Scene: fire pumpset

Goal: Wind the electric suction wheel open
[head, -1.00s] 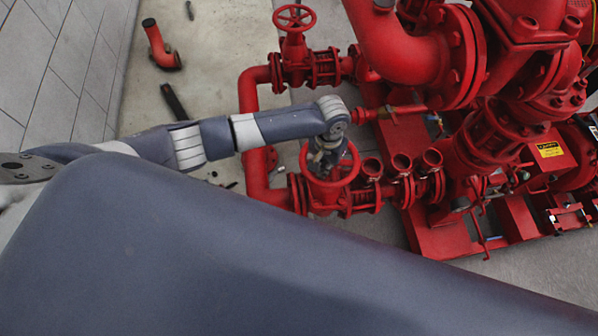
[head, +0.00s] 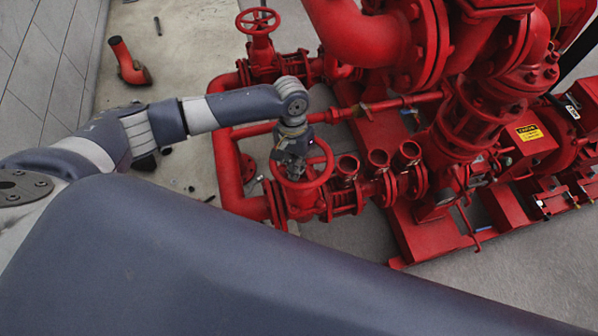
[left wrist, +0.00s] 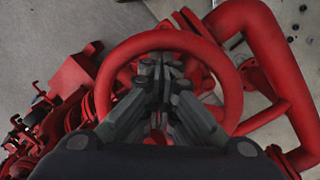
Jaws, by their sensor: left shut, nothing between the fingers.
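A red handwheel (head: 329,168) tops a valve on the near pipe in the head view. I take it for the electric suction wheel, though no label shows. My left gripper (head: 293,176) points down over the left part of this wheel. In the left wrist view the wheel rim (left wrist: 231,82) circles behind my left gripper (left wrist: 160,66), whose fingers are shut together, with nothing held. The fingertips appear within the rim outline; I cannot tell whether they touch the wheel or how deep they sit. My right gripper is out of view.
A second red handwheel (head: 258,22) stands on a valve farther back. Several open-topped red fittings (head: 378,160) line the pipe right of the near wheel. Large red pumpwork (head: 490,100) fills the right. A loose red elbow pipe (head: 129,63) is on the floor at the back left.

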